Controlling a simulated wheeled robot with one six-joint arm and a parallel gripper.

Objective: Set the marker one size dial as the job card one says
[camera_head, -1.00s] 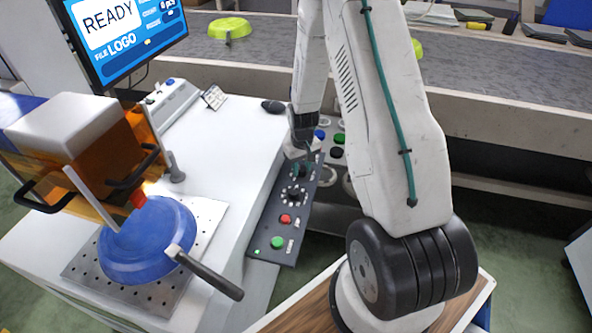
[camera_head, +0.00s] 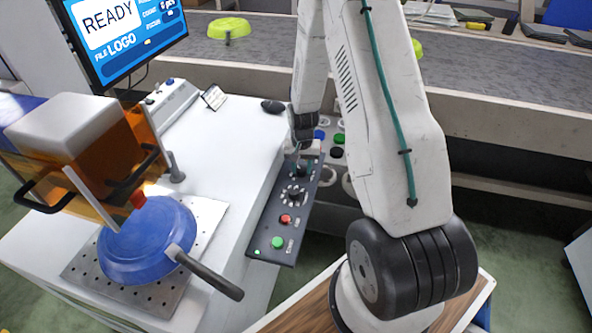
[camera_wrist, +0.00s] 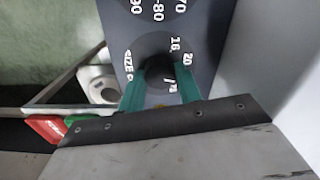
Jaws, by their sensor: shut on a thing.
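The black panel (camera_head: 267,229) stands along the right edge of the white table. My gripper (camera_head: 303,165) is at its far end, over the size dial. In the wrist view my gripper's teal fingers (camera_wrist: 160,86) are shut on the black size dial (camera_wrist: 153,47), one finger on each side. White marks "SIZE", "16" and "20" show around the dial. The fingers hide part of the scale, and I cannot tell the dial's setting. A small card (camera_head: 214,97) stands at the back of the table, its text too small to read.
Another dial (camera_head: 294,191), a red button (camera_head: 286,219) and a green button (camera_head: 277,242) lie nearer on the panel. A screen (camera_head: 122,36) reads "READY" and "FILE LOGO". A blue pan (camera_head: 150,245) lies on a perforated plate under the marking machine. A conveyor (camera_head: 270,48) runs behind.

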